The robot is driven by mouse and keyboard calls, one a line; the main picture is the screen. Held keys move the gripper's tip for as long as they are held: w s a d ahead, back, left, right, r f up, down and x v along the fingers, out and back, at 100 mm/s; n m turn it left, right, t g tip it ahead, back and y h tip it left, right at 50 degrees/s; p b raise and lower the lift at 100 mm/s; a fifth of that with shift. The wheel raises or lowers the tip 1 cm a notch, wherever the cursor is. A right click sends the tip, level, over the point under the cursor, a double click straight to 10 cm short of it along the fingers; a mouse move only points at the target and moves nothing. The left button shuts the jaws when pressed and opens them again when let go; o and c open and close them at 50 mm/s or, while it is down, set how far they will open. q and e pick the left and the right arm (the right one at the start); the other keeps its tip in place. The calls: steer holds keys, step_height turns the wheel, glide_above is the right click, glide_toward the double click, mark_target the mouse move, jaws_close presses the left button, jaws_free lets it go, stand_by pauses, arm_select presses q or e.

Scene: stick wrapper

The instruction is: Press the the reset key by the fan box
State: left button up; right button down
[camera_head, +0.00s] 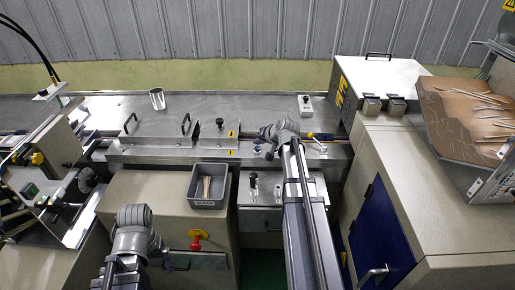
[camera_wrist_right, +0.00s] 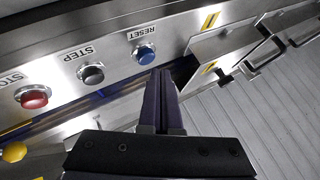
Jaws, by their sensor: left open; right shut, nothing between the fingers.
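The blue reset key (camera_wrist_right: 146,55) sits under the label RESET on a metal panel in the right wrist view. My right gripper (camera_wrist_right: 160,72) is shut and empty, with its tips close beside and just below the blue key. I cannot tell whether they touch it. In the head view my right gripper (camera_head: 269,138) is over the rail of the machine, and its arm hides part of the panel there. My left gripper (camera_head: 154,256) is low at the left front, away from the keys; its fingers are hard to make out. I cannot tell which box is the fan box.
A black STEP key (camera_wrist_right: 91,74) and a red STOP key (camera_wrist_right: 32,97) share the panel. A yellow knob (camera_wrist_right: 14,152) is nearby. A grey bin (camera_head: 206,204) with sticks and a red knob (camera_head: 196,243) are between my arms. A stick tray (camera_head: 446,143) is at right.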

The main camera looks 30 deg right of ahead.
mark_target(259, 150)
steer(key=shift+f+b, duration=0.4)
steer(key=shift+f, duration=0.05)
steer(key=shift+f+b, duration=0.45)
steer(key=shift+b, duration=0.05)
stand_by(0.7)
stand_by(0.4)
steer(key=shift+r+p, duration=0.9)
step_height(259, 150, up, 5)
steer(key=p, duration=0.5)
